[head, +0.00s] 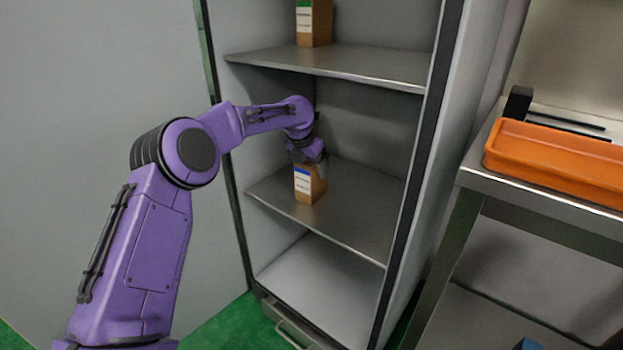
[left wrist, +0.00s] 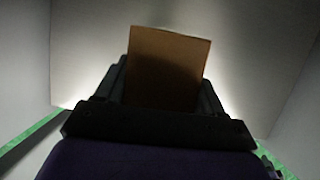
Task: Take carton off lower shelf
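A small brown carton (head: 309,184) with a white and blue label stands on the lower shelf (head: 350,215) of the open cabinet. My left gripper (head: 308,160) reaches into the cabinet and is at the top of this carton. In the left wrist view the carton (left wrist: 165,70) is a plain brown face between the two dark fingers of the left gripper (left wrist: 163,85), one finger at each side. Whether the fingers press on the carton is too dark to tell. My right gripper is in neither view.
A second carton (head: 314,22) with a green and white label stands on the upper shelf (head: 340,65), above my left arm. The cabinet's right wall closes off that side. An orange tray (head: 555,160) sits on a metal table (head: 540,195) at the right.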

